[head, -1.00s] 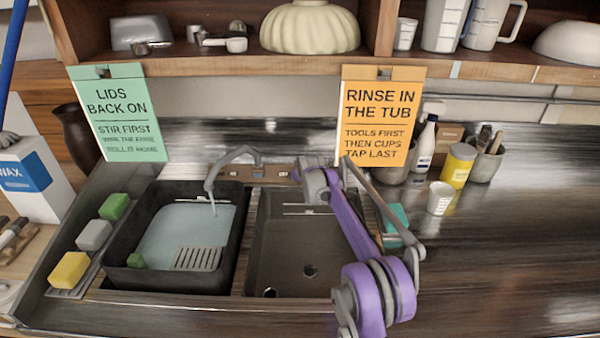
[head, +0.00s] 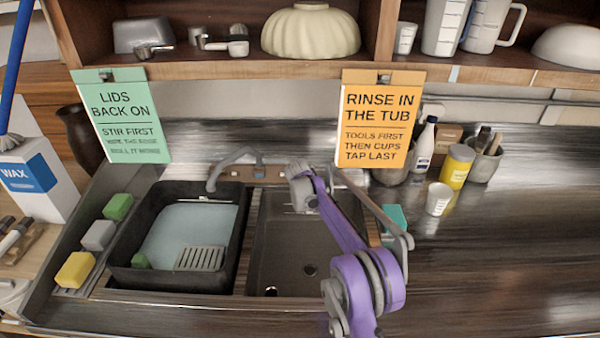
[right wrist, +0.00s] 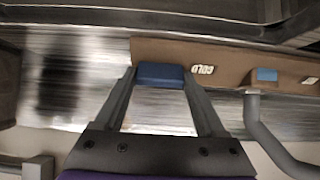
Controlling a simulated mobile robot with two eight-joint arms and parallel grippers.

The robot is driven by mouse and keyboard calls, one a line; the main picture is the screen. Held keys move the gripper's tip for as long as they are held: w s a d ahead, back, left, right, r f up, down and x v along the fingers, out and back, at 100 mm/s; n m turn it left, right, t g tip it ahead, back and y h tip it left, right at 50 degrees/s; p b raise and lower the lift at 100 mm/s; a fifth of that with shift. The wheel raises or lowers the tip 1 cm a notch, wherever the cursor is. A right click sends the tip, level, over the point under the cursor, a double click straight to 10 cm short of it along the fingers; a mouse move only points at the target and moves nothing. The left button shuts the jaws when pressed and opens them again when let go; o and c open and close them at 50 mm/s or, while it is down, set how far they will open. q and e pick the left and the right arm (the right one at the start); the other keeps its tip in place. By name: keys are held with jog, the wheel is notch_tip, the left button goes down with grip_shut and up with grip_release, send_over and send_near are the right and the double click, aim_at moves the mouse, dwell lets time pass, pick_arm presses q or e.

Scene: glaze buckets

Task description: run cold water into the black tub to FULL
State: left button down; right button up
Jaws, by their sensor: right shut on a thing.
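The black tub (head: 122,248) sits in the left basin with pale water (head: 190,232) in it, below its rim. A short white mark shows high on its inner back wall. The grey tap spout (head: 216,174) hangs over the tub's back part, and no stream shows under it. My right gripper (head: 298,172) is at the wooden tap panel (head: 276,173) behind the sinks. In the right wrist view its two fingers (right wrist: 160,77) are shut on a blue tap handle (right wrist: 160,72), beside an upside-down COLD label (right wrist: 202,70). My left gripper is not in view.
A grey slatted piece (head: 200,258) and a green block (head: 141,261) are in the tub. The right basin (head: 285,262) is empty under my right arm. Sponges (head: 98,236) line the left side. Cups and bottles (head: 425,145) stand at the back right.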

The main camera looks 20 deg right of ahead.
dwell(0.4)
jog(key=o, duration=1.3)
jog(key=b+v, duration=0.1)
jog(key=v, duration=1)
jog(key=shift+f, duration=0.1)
